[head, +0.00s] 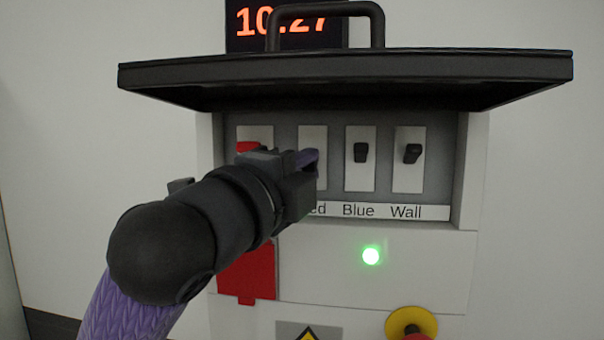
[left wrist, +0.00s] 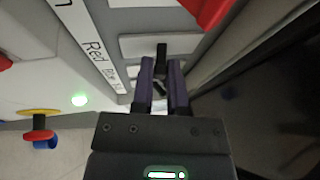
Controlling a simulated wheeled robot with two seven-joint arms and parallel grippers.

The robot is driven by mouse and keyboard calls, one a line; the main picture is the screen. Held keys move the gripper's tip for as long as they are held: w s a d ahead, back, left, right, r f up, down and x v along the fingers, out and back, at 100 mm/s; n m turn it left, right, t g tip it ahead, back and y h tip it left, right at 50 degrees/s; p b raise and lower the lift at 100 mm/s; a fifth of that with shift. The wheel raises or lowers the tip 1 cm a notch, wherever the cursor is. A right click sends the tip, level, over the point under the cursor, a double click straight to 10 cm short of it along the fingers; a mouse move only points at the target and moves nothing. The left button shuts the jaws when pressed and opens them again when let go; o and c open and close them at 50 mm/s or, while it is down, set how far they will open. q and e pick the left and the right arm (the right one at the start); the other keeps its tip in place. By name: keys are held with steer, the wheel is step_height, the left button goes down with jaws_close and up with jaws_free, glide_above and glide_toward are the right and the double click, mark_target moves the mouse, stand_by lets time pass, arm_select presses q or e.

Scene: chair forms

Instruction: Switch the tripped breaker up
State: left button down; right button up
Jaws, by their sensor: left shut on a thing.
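The breaker box (head: 462,180) has a row of black levers on white plates. The Blue lever (head: 360,152) and the Wall lever (head: 412,153) show clearly. My left gripper (head: 313,161) is at the plate above the partly hidden Red label, its fingers purple. In the left wrist view, my left gripper (left wrist: 162,78) is shut on a black lever (left wrist: 161,50), which stands between the fingertips. In the head view this Red lever is hidden behind the gripper. My right gripper is in neither view.
The black lid (head: 345,68) with its handle is raised over the levers. A green light (head: 371,256) glows below the labels. A yellow-and-red button (head: 410,322) sits at the bottom. A clock display (head: 250,22) is above.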

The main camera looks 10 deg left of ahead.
arm_select(q)
steer(key=shift+r+n+g+y, duration=0.45)
steer(key=shift+n+g+y, duration=0.05)
steer(key=shift+g, duration=0.7)
steer(key=c, duration=1)
jaws_free()
steer(key=shift+o, duration=0.4)
steer(key=shift+d, duration=0.15)
